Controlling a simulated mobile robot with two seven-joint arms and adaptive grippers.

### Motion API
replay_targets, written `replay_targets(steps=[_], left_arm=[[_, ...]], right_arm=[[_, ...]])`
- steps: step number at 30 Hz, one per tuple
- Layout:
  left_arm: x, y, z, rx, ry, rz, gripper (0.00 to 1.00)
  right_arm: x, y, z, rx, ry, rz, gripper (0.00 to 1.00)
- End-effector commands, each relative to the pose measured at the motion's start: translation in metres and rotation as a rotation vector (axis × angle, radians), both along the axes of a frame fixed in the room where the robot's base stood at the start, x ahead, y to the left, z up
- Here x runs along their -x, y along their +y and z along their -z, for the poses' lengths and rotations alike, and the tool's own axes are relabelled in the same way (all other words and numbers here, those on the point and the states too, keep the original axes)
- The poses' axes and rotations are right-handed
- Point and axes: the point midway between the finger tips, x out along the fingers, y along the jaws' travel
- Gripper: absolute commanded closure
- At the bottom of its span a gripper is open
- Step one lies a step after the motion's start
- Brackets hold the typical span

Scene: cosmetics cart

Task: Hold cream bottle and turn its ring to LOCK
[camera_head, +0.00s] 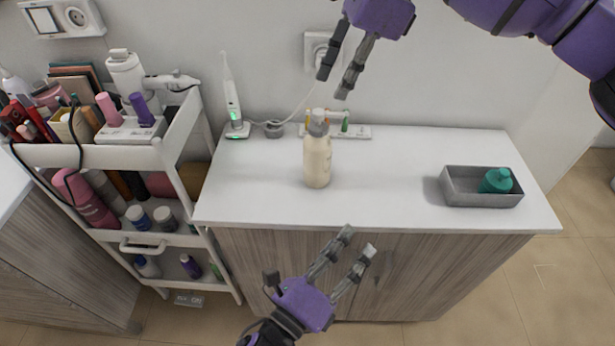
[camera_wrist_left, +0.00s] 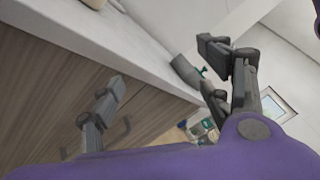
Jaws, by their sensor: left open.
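The cream bottle (camera_head: 317,160) stands upright on the white cabinet top, left of its middle, with a grey ring and cap (camera_head: 318,121) at its top. The ring's marking is too small to read. My left gripper (camera_head: 357,241) is open and empty in front of the cabinet, below the counter's front edge and apart from the bottle. It also shows in the left wrist view (camera_wrist_left: 165,85), fingers spread. My right gripper (camera_head: 334,86) is above the back of the counter, up and behind the bottle in the picture; its fingers are apart with nothing between them.
A grey tray (camera_head: 470,199) with a teal bottle (camera_head: 496,180) is at the counter's right. An electric toothbrush (camera_head: 232,105) and a white toothbrush holder (camera_head: 355,132) stand along the back. A crowded white cart (camera_head: 176,155) is at left. The counter between bottle and tray is clear.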

Motion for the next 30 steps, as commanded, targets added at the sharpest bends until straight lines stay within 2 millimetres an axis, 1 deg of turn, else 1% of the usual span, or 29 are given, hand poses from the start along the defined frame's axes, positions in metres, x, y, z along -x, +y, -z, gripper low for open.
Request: replay_targets(steps=[1, 3, 5, 6, 7, 9, 11, 15, 18, 21, 25, 28, 30], left_arm=[[-0.001, -0.013, -0.013, -0.073, -0.096, 0.030, 0.29], [0.000, -0.028, -0.028, -0.181, -0.225, 0.059, 0.29], [-0.003, -0.039, -0.039, -0.287, -0.334, 0.071, 0.29], [-0.009, -0.043, -0.045, -0.378, -0.404, 0.065, 0.29], [-0.018, -0.042, -0.048, -0.454, -0.440, 0.050, 0.29], [-0.036, -0.032, -0.046, -0.570, -0.451, 0.002, 0.29], [-0.052, -0.018, -0.045, -0.649, -0.440, -0.047, 0.29], [-0.086, 0.017, -0.049, -0.806, -0.408, -0.175, 0.29], [-0.103, 0.041, -0.056, -0.889, -0.388, -0.260, 0.29], [-0.114, 0.059, -0.062, -0.941, -0.372, -0.322, 0.29], [-0.122, 0.068, -0.065, -0.968, -0.361, -0.358, 0.29], [-0.132, 0.067, -0.066, -0.971, -0.360, -0.364, 0.29], [-0.142, 0.064, -0.067, -0.969, -0.360, -0.364, 0.29]], right_arm=[[0.000, 0.000, 0.000, 0.000, 0.000, 0.000, 0.69], [0.000, 0.000, 0.000, 0.000, 0.000, 0.000, 0.69], [0.000, 0.000, 0.000, 0.000, 0.000, 0.000, 0.69], [0.000, 0.000, 0.000, 0.000, 0.000, 0.000, 0.69], [0.000, 0.000, 0.000, 0.000, 0.000, 0.000, 0.69], [0.000, 0.000, 0.000, 0.000, 0.000, 0.000, 0.69], [0.000, 0.000, 0.000, 0.000, 0.000, 0.000, 0.69], [0.000, 0.000, 0.000, 0.000, 0.000, 0.000, 0.69], [0.000, 0.000, 0.000, 0.000, 0.000, 0.000, 0.69], [0.000, 0.000, 0.000, 0.000, 0.000, 0.000, 0.69], [0.000, 0.000, 0.000, 0.000, 0.000, 0.000, 0.69], [0.000, 0.000, 0.000, 0.000, 0.000, 0.000, 0.69], [0.000, 0.000, 0.000, 0.000, 0.000, 0.000, 0.69]])
